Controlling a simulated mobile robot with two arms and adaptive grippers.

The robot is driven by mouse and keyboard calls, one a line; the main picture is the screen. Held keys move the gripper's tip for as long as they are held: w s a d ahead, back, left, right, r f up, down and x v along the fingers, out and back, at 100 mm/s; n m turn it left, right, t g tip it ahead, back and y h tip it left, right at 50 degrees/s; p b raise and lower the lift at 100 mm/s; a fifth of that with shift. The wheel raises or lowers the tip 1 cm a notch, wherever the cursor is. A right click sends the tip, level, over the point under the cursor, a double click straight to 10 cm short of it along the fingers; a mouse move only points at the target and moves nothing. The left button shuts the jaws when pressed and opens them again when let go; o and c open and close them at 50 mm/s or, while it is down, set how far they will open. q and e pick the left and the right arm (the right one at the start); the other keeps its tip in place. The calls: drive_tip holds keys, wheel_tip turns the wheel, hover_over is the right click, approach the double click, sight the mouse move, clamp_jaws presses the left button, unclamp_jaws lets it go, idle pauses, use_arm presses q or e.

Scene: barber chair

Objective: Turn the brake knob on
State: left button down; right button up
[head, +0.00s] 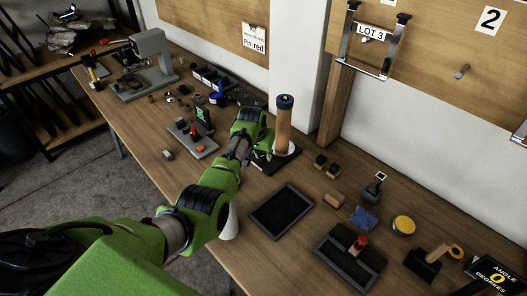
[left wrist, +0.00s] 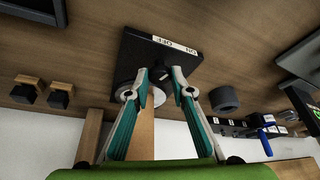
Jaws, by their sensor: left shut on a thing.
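A black base plate (left wrist: 143,42) with small white labels (left wrist: 174,45) lies on the bench; the lettering is upside down, and one label seems to read OFF. My left gripper (left wrist: 166,73) reaches over this plate with its fingertips close together near the labels. It is shut on a small part there, apparently the brake knob, which the fingertips mostly hide. In the head view the left gripper (head: 262,148) is beside a wooden post (head: 284,130) with a dark cap and a white disc at its foot. The knob's angle cannot be told. My right gripper is in neither view.
A black tray (head: 282,211) and a second tray holding a red-topped piece (head: 360,243) lie nearer on the bench. Small wooden blocks (head: 333,198) sit to the right. A grey fixture (head: 192,142) and a grey press (head: 150,62) stand to the left.

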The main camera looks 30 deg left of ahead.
use_arm(q)
drive_tip(key=shift+a+m+h, duration=0.2)
drive_tip(key=shift+m+h, duration=0.1)
drive_tip(key=shift+m, duration=1.1)
drive_tip(key=shift+f+m+h+b, duration=0.15)
drive_tip(key=shift+m+h+b, duration=0.4)
drive_tip(key=shift+m, duration=0.35)
drive_tip(key=m+g+h+b, duration=0.1)
drive_tip(key=m+b, duration=0.2)
drive_tip(key=b, duration=0.2)
drive_tip(key=m+h+b, duration=0.1)
drive_tip(key=m+b, duration=0.3)
drive_tip(key=b, duration=0.2)
drive_tip(key=shift+w+a+f+m+g+h, duration=0.1)
drive_tip(key=shift+w+a+m+g+h, duration=0.1)
drive_tip(key=shift+m+g+h, duration=0.15)
drive_tip(key=shift+m+g+b, duration=0.25)
drive_tip(key=shift+m+b, duration=0.1)
drive_tip(key=shift+b, duration=0.4)
drive_tip(key=shift+r, duration=0.2)
drive_tip(key=c, duration=1.8)
unclamp_jaws()
